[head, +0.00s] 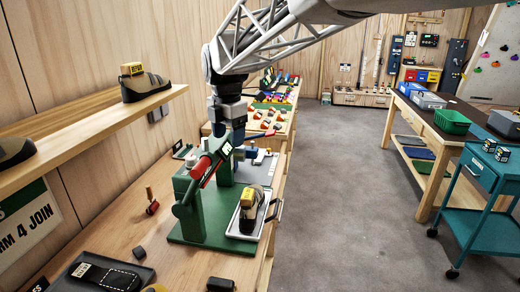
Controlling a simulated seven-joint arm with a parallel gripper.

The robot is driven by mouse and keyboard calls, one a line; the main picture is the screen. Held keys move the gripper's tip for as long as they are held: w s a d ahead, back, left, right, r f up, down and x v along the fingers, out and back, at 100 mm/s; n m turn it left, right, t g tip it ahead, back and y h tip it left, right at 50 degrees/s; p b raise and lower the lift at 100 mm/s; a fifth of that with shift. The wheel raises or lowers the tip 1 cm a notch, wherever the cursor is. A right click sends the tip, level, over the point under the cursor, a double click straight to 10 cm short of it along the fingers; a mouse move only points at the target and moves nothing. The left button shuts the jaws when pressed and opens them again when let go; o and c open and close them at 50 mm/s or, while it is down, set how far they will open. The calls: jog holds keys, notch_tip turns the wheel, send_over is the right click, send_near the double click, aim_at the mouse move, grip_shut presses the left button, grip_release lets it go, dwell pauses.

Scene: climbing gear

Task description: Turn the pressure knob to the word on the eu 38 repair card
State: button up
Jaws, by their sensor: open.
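A green press (193,205) stands on the bench on a green base, with a red-handled lever (201,168) at its top. I cannot pick out the pressure knob or any words around it. My gripper (238,137) points down just behind the press's lever; its jaws are small here, and nothing shows held in them. A climbing shoe with a yellow card (250,194) sits in a metal tray (236,231) beside the press. Another shoe with a yellow card (132,69) stands on the wall shelf. The writing on both cards is too small to read, so I cannot tell which says EU 38.
The wooden shelf (85,125) juts out at the left above the bench. A dark tray with a sole (105,273) lies at the near left. A teal cart (475,195) and a table with bins (452,122) stand right. The grey floor between is clear.

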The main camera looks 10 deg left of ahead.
aim_at(191, 157)
jog(key=a+n, duration=0.2)
jog(key=a, duration=0.2)
jog(key=a+n, duration=0.2)
jog(key=a, duration=0.2)
jog(key=w+a+f+n, duration=0.1)
jog(key=a+n, duration=0.1)
jog(key=a, duration=0.2)
jog(key=shift+f, duration=0.2)
jog(key=shift+f, duration=3.75)
jog(key=c, duration=0.9)
